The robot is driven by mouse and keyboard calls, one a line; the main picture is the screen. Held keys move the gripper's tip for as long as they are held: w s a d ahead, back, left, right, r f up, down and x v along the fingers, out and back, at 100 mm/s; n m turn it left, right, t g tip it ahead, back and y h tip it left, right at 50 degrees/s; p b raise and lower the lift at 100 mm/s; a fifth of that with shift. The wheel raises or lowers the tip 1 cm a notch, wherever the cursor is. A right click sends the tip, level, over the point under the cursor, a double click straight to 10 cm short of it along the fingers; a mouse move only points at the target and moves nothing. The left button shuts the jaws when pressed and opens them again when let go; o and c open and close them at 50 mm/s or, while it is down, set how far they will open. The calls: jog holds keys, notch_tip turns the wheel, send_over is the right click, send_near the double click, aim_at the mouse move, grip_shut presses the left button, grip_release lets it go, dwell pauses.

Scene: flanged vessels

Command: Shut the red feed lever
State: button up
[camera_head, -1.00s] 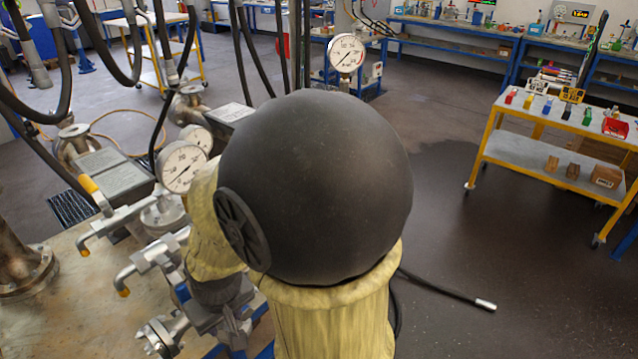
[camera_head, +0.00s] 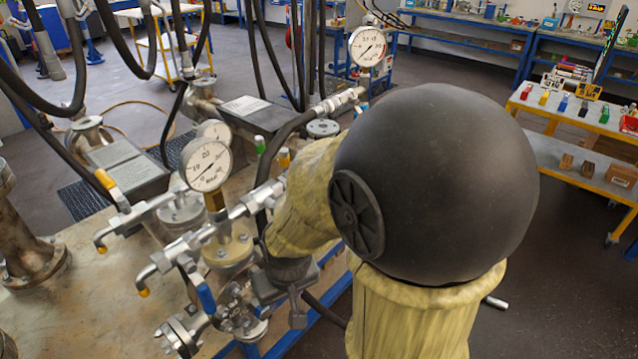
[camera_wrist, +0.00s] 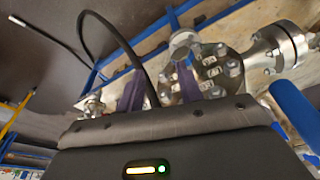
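I cannot make out a red lever in either view. In the head view, my gripper (camera_head: 297,312) is below my sleeved arm, beside the valves at the skid's front edge; its fingertips are small and unclear there. In the wrist view, two purplish fingers of my gripper (camera_wrist: 160,85) stand apart with no handle held between them; a black hose shows behind the gap. A blue lever handle (camera_head: 205,298) is left of my gripper, and a blue handle (camera_wrist: 295,112) shows at the right of the wrist view. A yellow-orange lever (camera_head: 106,181) stands farther left.
Pressure gauges (camera_head: 207,165) and (camera_head: 367,46) stand above the pipework. A flanged pipe (camera_wrist: 280,48) is close to my gripper in the wrist view. Black hoses hang at the upper left. A yellow trolley (camera_head: 555,150) is at right, with open floor before it. My arm hides part of the skid.

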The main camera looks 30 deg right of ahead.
jog(key=shift+o, duration=0.8)
notch_tip(320, 180, up, 18)
jog(key=w+d+m+p, duration=0.1)
jog(key=w+m+p, duration=0.1)
jog(key=p, duration=1.5)
jog(key=w+d+r+m, duration=0.3)
jog(key=d+r+m, duration=0.3)
jog(key=w+d+r+m+p, duration=0.1)
jog(key=w+d+r+m, duration=0.2)
jog(key=d+r+m, duration=0.3)
jog(key=shift+w+d+r+g+y, duration=0.35)
jog(key=shift+d+r, duration=0.2)
jog(key=shift+d, duration=0.2)
